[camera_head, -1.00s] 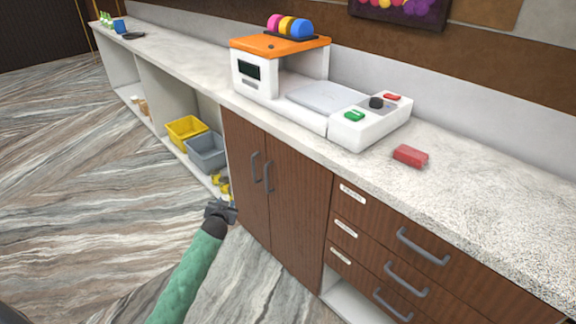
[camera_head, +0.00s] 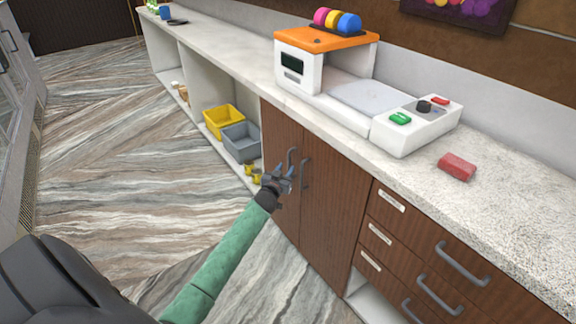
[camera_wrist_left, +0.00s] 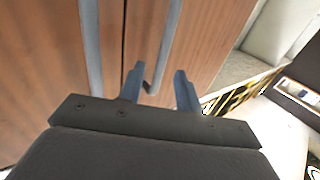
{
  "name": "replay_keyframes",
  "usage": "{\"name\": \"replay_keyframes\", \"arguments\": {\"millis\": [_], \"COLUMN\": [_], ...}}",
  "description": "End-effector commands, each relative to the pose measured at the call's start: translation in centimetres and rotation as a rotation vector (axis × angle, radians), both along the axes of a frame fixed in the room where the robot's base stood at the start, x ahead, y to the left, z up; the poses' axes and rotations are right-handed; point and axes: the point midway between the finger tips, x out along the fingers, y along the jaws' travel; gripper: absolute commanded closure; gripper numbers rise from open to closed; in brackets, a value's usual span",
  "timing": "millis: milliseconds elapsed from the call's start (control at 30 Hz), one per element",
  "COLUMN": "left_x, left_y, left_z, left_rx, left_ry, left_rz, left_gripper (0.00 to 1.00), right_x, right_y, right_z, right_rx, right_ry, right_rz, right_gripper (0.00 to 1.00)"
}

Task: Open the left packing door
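The left packing door (camera_head: 279,130) is a brown wooden panel under the counter and stands shut. Its grey bar handle (camera_head: 291,158) is upright near the seam with the right door (camera_head: 335,185). My left gripper (camera_head: 284,173) is at the lower part of that handle and partly covers it. In the left wrist view, my left gripper (camera_wrist_left: 160,88) is open, with one finger on each side of a bar handle (camera_wrist_left: 166,45). I cannot tell whether the fingers touch it. The other door's handle (camera_wrist_left: 91,45) is outside the fingers. My right gripper is not in view.
Labelled drawers with grey handles (camera_head: 462,264) are right of the doors. An open shelf on the left holds a yellow bin (camera_head: 222,120) and a grey bin (camera_head: 240,143). A white machine (camera_head: 300,72) and a red block (camera_head: 457,166) are on the counter. The floor in front is clear.

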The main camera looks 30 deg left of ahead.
Motion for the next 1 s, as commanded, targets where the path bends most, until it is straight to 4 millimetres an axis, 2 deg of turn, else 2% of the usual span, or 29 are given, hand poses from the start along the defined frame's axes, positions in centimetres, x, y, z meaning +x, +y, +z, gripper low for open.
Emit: {"name": "replay_keyframes", "arguments": {"millis": [233, 633, 667, 833, 1000], "left_x": [2.5, 3.1, 3.1, 3.1, 3.1], "left_y": [0.5, 0.6, 0.6, 0.6, 0.6], "left_z": [0.1, 0.0, 0.0, 0.0, 0.0], "left_rx": [-0.001, 0.000, 0.000, 0.000, 0.000], "left_ry": [0.000, 0.000, 0.000, 0.000, 0.000], "left_rz": [0.001, 0.000, 0.000, 0.000, 0.000], "left_gripper": [0.66, 0.66, 0.68, 1.00, 1.00], "right_x": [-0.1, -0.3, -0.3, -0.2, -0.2], "right_y": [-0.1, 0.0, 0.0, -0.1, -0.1], "right_z": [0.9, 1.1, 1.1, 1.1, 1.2], "right_rx": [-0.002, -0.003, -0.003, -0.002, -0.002], "right_ry": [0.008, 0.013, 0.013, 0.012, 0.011], "right_rz": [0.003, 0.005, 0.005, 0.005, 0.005], "right_gripper": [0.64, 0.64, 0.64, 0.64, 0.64]}}
